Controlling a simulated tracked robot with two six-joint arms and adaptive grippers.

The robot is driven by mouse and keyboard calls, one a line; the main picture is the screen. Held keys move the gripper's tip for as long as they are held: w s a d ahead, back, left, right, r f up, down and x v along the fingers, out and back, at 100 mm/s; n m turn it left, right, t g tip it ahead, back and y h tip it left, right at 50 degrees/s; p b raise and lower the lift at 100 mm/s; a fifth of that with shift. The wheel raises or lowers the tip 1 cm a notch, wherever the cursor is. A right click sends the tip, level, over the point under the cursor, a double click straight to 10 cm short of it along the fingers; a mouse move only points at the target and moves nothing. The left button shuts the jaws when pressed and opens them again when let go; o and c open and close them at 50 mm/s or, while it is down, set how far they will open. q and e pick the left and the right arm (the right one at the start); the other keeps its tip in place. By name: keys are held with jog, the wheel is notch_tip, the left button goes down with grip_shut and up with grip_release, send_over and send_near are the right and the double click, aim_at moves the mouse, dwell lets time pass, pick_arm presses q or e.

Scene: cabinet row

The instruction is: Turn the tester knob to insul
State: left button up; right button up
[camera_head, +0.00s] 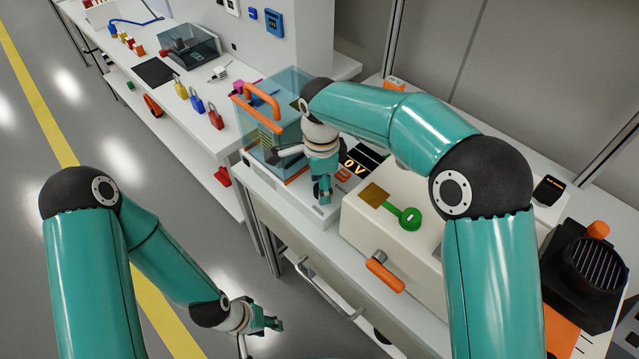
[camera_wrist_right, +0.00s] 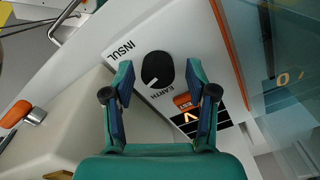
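The tester knob (camera_wrist_right: 158,68) is a round black dial in the right wrist view. Its white pointer mark sits at its lower-left edge, close to the EARTH label (camera_wrist_right: 164,92). The INSUL label (camera_wrist_right: 120,51) is to the knob's left. My right gripper (camera_wrist_right: 158,72) is open, with one finger on each side of the knob; I cannot tell whether they touch it. In the head view this gripper (camera_head: 322,190) points down over the tester (camera_head: 309,212) and hides the knob. My left gripper (camera_head: 270,322) hangs low over the floor, its opening unclear.
The tester's lit display (camera_head: 351,165) shows 0V. A transparent case (camera_head: 268,110) with an orange handle stands just left of my right gripper. A cream box (camera_head: 392,232) with a green key-like handle stands to the right. Padlocks line the left bench.

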notch_tip(320, 180, up, 12)
dwell(0.8)
jog(key=shift+s+f, duration=0.1)
jog(key=shift+f, duration=0.1)
